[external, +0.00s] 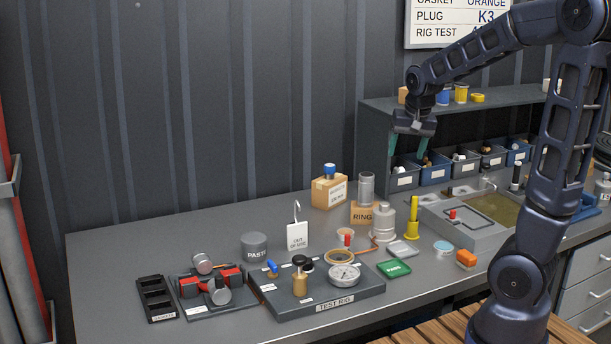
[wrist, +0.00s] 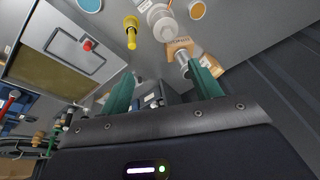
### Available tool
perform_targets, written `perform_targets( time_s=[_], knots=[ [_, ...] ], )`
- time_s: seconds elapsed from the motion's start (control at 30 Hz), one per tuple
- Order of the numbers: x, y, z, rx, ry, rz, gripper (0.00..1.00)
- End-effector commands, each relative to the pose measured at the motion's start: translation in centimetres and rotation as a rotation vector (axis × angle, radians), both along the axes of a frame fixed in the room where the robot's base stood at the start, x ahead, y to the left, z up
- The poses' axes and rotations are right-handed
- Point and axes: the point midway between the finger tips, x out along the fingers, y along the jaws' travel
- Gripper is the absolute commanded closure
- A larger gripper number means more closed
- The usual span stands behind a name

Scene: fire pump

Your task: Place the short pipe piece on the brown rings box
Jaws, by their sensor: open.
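The short pipe piece (external: 366,188) is a grey cylinder standing upright on the brown rings box (external: 362,214), near the back of the bench. In the wrist view the pipe piece (wrist: 183,58) and the rings box (wrist: 179,46) show beyond and between my fingers, near the right finger. My gripper (external: 409,150) hangs in the air above and to the right of the box, in front of the shelf. Its two green fingers are spread with nothing between them, and they also show in the wrist view (wrist: 165,82). It is apart from the pipe piece.
A cardboard box (external: 329,193) with a blue-topped item stands left of the rings box. A grey stepped fitting (external: 383,222) and a yellow post (external: 412,218) stand to its right. The shelf (external: 450,101) with bins is behind my gripper.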

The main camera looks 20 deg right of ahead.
Motion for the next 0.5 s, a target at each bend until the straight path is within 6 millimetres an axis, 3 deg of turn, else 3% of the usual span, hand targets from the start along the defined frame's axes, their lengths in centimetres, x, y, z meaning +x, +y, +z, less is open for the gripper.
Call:
perform_targets(
  time_s=[0.2, 0.5],
  knots=[
    [-6.4, -0.8, 2.9, 0.015, -0.033, 0.108, 0.37],
    [-15.2, -0.7, 5.1, -0.036, -0.087, 0.258, 0.37]
  ],
)
